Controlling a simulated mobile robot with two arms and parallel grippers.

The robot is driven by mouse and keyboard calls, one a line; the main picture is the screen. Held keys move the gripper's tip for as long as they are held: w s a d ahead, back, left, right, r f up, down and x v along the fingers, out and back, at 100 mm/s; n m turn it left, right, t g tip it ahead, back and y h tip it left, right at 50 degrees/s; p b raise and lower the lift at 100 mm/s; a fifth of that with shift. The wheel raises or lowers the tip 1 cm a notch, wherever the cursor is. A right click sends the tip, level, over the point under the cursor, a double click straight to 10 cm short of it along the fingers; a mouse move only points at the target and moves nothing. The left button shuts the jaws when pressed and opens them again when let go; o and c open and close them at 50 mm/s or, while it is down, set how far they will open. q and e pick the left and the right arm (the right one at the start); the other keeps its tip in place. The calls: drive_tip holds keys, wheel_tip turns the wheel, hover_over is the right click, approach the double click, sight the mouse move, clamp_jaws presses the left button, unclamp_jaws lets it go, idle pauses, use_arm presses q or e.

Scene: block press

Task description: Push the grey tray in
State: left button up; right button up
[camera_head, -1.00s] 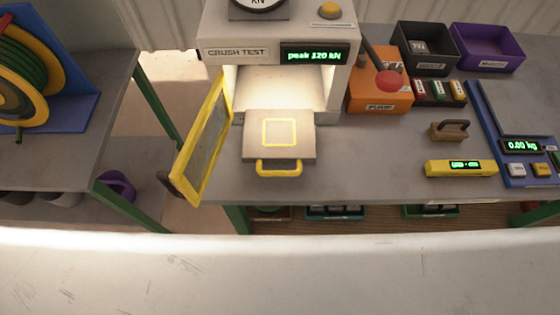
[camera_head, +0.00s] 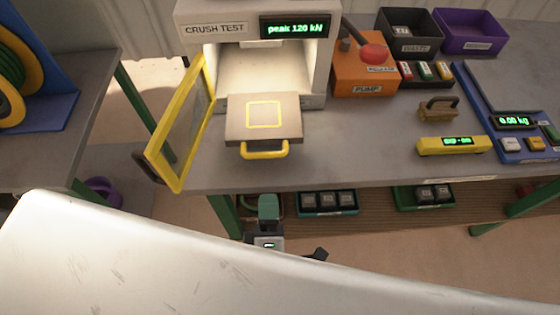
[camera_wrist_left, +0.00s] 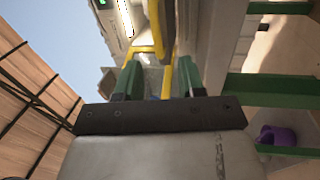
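The grey tray (camera_head: 290,115) with a yellow square outline sticks out from the open chamber of the crush test press (camera_head: 215,55). Its yellow handle (camera_head: 264,152) faces me. The press's yellow-framed door (camera_head: 156,168) stands swung open to the left. My left gripper (camera_head: 268,207) is below and in front of the handle, apart from it, beyond the table's front edge. In the left wrist view, its two green fingers (camera_wrist_left: 157,80) stand apart with nothing clearly held between them. Yellow parts show beyond them; I cannot tell handle from door there. My right gripper is not in view.
An orange pump (camera_head: 365,75) with a red-knobbed lever stands right of the press. A yellow display bar (camera_head: 453,146) and a brown-handled block (camera_head: 437,112) lie farther right. The table's front edge and a lower shelf with bins (camera_head: 328,214) are close to my gripper.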

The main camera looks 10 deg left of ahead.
sight(265, 153)
use_arm(q)
drive_tip(key=shift+n, duration=0.3)
drive_tip(key=p+x, duration=0.1)
drive_tip(key=x, duration=0.2)
drive_tip(key=p+x, duration=0.1)
drive_tip(key=x, duration=0.2)
drive_tip(key=p+x, duration=0.1)
drive_tip(key=x, duration=0.3)
drive_tip(key=shift+s+a+r, duration=0.1)
drive_tip(key=shift+a+r, duration=0.1)
drive_tip(key=shift+r, duration=0.15)
drive_tip(key=shift+w+a, duration=0.15)
drive_tip(key=shift+w, duration=0.35)
clamp_jaws()
